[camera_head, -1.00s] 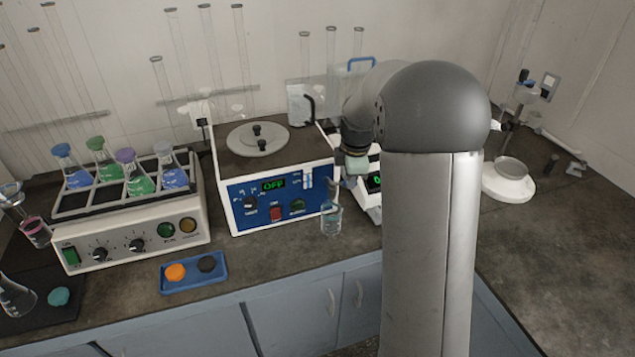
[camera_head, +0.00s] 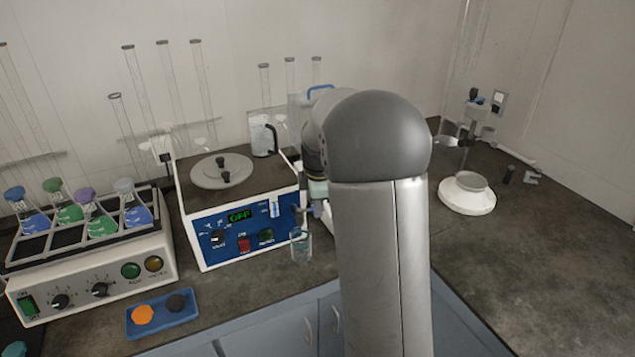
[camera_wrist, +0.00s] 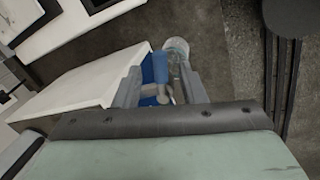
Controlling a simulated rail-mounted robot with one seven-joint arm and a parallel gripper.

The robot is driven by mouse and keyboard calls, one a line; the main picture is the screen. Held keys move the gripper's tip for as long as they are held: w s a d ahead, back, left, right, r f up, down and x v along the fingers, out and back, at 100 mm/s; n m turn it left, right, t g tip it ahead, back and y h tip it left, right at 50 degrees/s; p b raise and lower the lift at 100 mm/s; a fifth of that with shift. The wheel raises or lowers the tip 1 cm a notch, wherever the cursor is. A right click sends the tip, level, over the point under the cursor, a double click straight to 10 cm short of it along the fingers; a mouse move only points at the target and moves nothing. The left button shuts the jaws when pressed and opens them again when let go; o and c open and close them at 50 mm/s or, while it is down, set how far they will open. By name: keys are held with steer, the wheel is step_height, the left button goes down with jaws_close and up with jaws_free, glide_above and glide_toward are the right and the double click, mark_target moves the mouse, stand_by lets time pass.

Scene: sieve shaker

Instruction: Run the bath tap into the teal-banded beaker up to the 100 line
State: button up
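The bath (camera_head: 245,225) is a white box with a blue front panel; its display reads OFF. A small clear glass beaker (camera_head: 301,246) stands at the panel's right end, below the tap area. It also shows in the wrist view (camera_wrist: 177,48). Its teal band and 100 line cannot be made out, nor any water level. The grey tap (camera_wrist: 165,96) shows between my fingers against the blue panel. My gripper (camera_wrist: 160,84) is open, its two grey fingers on either side of the tap; contact cannot be told. In the head view my arm partly hides this spot.
A shaker with several coloured flasks (camera_head: 85,245) stands left of the bath. A blue tray (camera_head: 163,315) with an orange and a dark cap lies in front. A white round-based stand (camera_head: 467,197) is at the right; bench there is largely clear.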

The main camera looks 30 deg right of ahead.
steer(key=s+a+r+b, duration=0.1)
steer(key=s+r, duration=0.2)
steer(key=r, duration=1.3)
steer(key=shift+r, duration=0.25)
stand_by(6.2)
